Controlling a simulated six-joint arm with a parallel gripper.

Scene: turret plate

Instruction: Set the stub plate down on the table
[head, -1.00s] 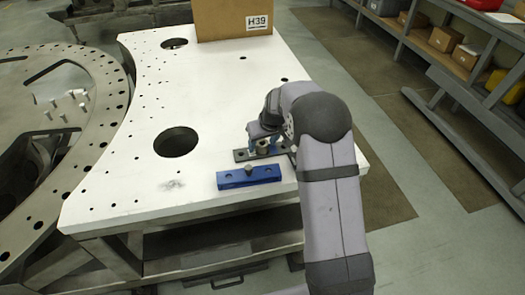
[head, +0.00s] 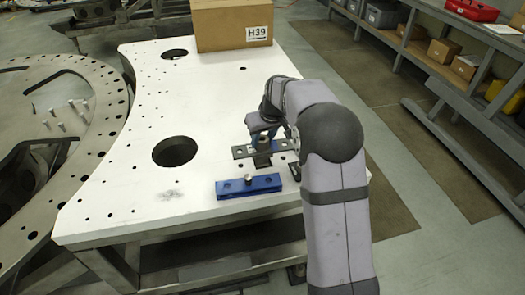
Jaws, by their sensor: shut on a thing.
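The stub plate (head: 242,152) is a dark, flat, narrow plate with holes, lying crosswise in view. A dark block or shadow shows just below the plate's middle; I cannot tell which. The plate appears to be a little above the white table (head: 215,115), but the exact gap is hard to tell. My arm hides part of the plate's right side.
A blue block (head: 230,189) with a small metal peg stands in front of the plate, near the table's front edge. A large round hole (head: 175,151) lies to the left. A cardboard box (head: 220,28) stands at the back. The table's middle is clear.

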